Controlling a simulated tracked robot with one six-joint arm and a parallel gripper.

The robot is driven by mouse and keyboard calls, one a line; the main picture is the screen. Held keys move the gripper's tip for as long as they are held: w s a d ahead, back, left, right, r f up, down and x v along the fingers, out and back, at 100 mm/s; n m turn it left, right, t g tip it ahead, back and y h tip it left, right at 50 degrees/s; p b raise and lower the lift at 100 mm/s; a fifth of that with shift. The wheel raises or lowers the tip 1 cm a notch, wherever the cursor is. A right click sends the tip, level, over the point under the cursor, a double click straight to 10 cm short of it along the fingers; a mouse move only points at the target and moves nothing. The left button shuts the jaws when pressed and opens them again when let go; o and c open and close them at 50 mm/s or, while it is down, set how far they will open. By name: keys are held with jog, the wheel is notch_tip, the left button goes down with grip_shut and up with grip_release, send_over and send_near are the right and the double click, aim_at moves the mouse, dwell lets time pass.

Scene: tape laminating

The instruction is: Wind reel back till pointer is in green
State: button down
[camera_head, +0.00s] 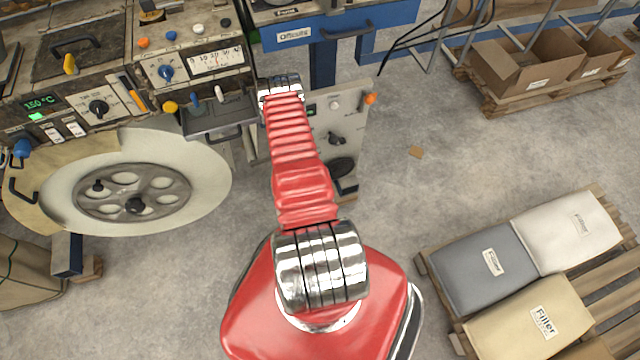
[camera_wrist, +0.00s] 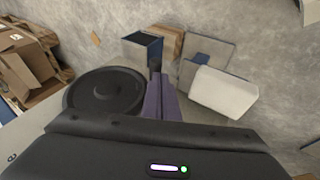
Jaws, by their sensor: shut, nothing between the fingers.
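The reel (camera_head: 205,180) is a large pale disc at the left in the head view, on the front of the machine. Its grey hub (camera_head: 165,182) has round holes and two dark knobs (camera_head: 135,205). The dial (camera_head: 217,60) on the panel above has a white scale with numbers; its pointer is too small to read surely, and I cannot make out a green zone. My gripper shows in the wrist view (camera_wrist: 156,72), shut and empty. In the head view my arm reaches away, right of the reel, and the gripper is hidden. It is apart from the reel knobs.
A grey cabinet (camera_head: 350,120) with a switch and an orange button stands right of my arm. A pallet with filler bags (camera_head: 530,315) is at the lower right. Cardboard boxes (camera_head: 525,70) stand at the upper right. A dark round disc (camera_wrist: 104,94) shows in the wrist view.

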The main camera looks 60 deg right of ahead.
jog(key=shift+s+d+f, duration=0.3)
jog(key=shift+f, duration=0.45)
jog(key=shift+s+d+f, duration=0.3)
jog(key=shift+f, duration=0.5)
jog(key=shift+s+d+f, duration=0.3)
jog(key=shift+f, duration=0.45)
jog(key=shift+r, duration=0.15)
jog(key=v, duration=1.3)
jog(key=shift+a, duration=0.35)
